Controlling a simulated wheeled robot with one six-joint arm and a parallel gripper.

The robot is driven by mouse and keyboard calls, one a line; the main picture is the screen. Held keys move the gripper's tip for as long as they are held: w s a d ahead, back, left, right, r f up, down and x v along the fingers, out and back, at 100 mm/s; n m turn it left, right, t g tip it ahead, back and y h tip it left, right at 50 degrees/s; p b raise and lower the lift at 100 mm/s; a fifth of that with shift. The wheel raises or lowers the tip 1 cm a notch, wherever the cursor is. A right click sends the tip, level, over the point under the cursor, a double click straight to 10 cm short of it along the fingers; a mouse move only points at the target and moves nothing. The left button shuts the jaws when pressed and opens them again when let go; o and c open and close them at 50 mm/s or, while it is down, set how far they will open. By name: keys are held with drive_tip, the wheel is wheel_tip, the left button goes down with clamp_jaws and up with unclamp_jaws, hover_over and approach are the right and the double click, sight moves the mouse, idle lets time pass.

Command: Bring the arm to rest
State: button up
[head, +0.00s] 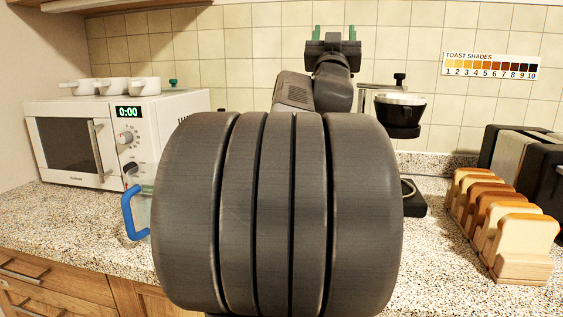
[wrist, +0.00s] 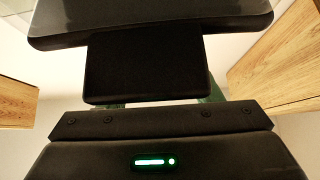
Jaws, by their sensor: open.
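My gripper (head: 334,34) is raised high in the head view, in front of the upper tiled wall.
A white microwave (head: 78,140) with cups on top stands at left. A blue handle (head: 131,212) shows beside my arm. A black bowl on a stand (head: 400,110) is right of it. Bread slices in a rack (head: 522,240) and a toaster (head: 543,165) stand at right. Speckled counter (head: 447,255) is bare between.

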drive_tip(key=shift+w+d+r+p, duration=0.1)
drive_tip(key=shift+w+r+p, duration=0.3)
drive_tip(key=shift+p, duration=0.45)
drive_tip(key=shift+w+r+p, duration=0.15)
drive_tip(key=shift+r+p, duration=0.35)
drive_tip(key=shift+p, duration=0.35)
drive_tip(key=g+p, duration=0.1)
drive_tip(key=p, duration=0.1)
drive_tip(key=shift+w+d+r+p, duration=0.1)
drive_tip(key=shift+w+r+p, duration=0.2)
drive_tip(key=shift+w+r, duration=0.1)
drive_tip(key=p, duration=0.2)
drive_tip(key=w+g+p, duration=0.1)
drive_tip(key=p, duration=0.1)
drive_tip(key=shift+w+d+r, duration=0.15)
drive_tip(key=shift+w+r, duration=0.05)
drive_tip(key=shift+r, duration=0.05)
